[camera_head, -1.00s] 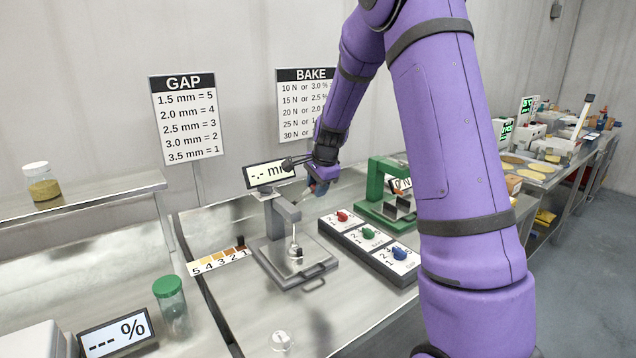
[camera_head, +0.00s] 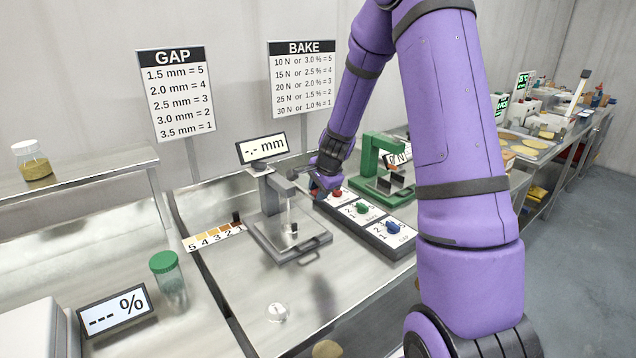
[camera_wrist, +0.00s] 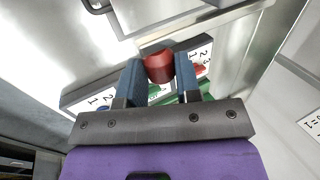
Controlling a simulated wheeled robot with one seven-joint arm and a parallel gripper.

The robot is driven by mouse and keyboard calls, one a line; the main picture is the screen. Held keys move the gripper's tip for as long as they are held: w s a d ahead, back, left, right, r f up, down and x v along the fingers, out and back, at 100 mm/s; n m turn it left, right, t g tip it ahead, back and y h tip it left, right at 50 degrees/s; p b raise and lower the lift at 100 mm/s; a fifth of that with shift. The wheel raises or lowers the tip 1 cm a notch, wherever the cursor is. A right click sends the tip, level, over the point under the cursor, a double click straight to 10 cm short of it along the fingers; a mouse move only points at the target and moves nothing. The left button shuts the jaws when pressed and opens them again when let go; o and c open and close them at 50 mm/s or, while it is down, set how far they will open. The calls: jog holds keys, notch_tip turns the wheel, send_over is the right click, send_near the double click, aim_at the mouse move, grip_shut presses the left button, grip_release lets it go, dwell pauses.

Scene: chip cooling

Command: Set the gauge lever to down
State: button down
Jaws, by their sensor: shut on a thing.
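The gauge (camera_head: 262,212) is a grey metal stand with an overhanging arm and a flat base plate with a front handle. Its display (camera_head: 262,148) reads "-.- mm". My gripper (camera_head: 325,184) is just right of the gauge's overhanging arm, low over the far end of the knob panel. In the wrist view my gripper (camera_wrist: 158,72) has its blue fingers shut on a rounded red knob (camera_wrist: 158,66), which looks like the lever's end. The rest of the lever is hidden, and its position cannot be told.
The knob panel (camera_head: 378,240) has red, green (camera_head: 362,208) and blue (camera_head: 393,227) knobs. A green press (camera_head: 372,165) stands behind it. A green-capped jar (camera_head: 168,280) and a percent display (camera_head: 115,308) stand left.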

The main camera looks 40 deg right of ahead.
jog(key=shift+s+f, duration=0.3)
jog(key=shift+f, duration=0.6)
jog(key=c, duration=0.8)
grip_release()
jog(key=shift+w, duration=0.1)
jog(key=shift+r, duration=0.25)
jog(key=shift+r, duration=0.2)
jog(key=v, duration=1)
jog(key=shift+r, duration=0.15)
